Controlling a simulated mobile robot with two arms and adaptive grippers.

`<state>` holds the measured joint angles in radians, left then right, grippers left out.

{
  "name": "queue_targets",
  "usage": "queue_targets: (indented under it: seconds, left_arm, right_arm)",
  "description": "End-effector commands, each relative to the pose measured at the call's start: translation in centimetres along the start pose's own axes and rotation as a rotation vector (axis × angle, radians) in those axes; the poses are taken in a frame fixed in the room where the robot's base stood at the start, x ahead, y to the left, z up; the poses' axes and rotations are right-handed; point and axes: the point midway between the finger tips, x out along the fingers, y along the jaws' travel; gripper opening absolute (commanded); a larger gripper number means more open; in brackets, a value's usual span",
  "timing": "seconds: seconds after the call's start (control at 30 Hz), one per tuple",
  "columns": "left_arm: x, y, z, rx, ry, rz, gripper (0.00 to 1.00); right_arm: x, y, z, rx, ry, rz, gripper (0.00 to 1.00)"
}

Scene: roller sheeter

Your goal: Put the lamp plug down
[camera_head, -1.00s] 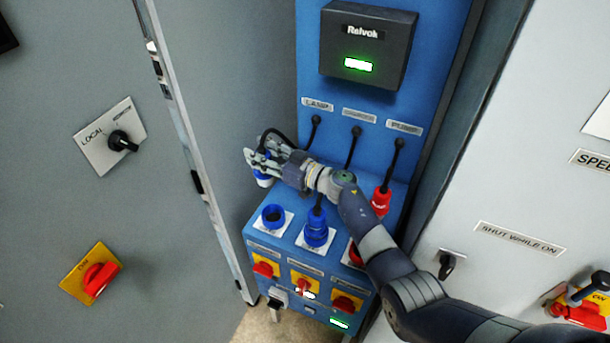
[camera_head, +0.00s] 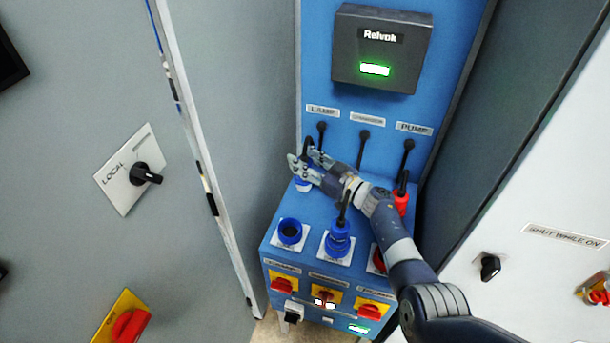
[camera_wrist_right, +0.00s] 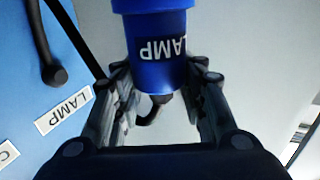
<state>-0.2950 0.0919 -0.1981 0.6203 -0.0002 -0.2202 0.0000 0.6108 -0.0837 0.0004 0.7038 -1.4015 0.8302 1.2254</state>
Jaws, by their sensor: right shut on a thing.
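The lamp plug (camera_head: 303,184) is blue and sits in the fingers of my right gripper (camera_head: 308,164), at the back left of the blue box's top. In the right wrist view the plug (camera_wrist_right: 160,48) is between both fingers, with its LAMP label upside down. I cannot tell whether its lower end touches the box top. Its dark cord runs toward the LAMP outlet (camera_head: 321,128) on the blue panel. The open blue lamp socket (camera_head: 290,232) is in front of the plug, apart from it. My left gripper is not in view.
A blue plug (camera_head: 339,240) stands in the middle socket. The red pump plug (camera_head: 401,202) is partly behind my right arm. Red switches (camera_head: 284,285) line the box front. A grey cabinet wall (camera_head: 240,150) is close on the left.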

Motion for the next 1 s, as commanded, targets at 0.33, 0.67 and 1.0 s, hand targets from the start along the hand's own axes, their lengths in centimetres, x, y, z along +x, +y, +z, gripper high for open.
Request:
queue_targets:
  seconds: [0.33, 0.67, 1.0]
  left_arm:
    - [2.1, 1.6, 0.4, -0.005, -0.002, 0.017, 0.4]
    - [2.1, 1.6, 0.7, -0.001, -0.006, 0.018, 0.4]
    - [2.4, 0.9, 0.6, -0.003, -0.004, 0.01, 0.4]
  right_arm:
    - [0.0, 0.1, 4.1, 0.0, 0.002, 0.001, 0.0]
    - [0.0, 0.1, 4.2, -0.002, 0.002, 0.0, 0.0]
    - [-0.1, 0.1, 4.7, -0.001, -0.001, 0.001, 0.59]
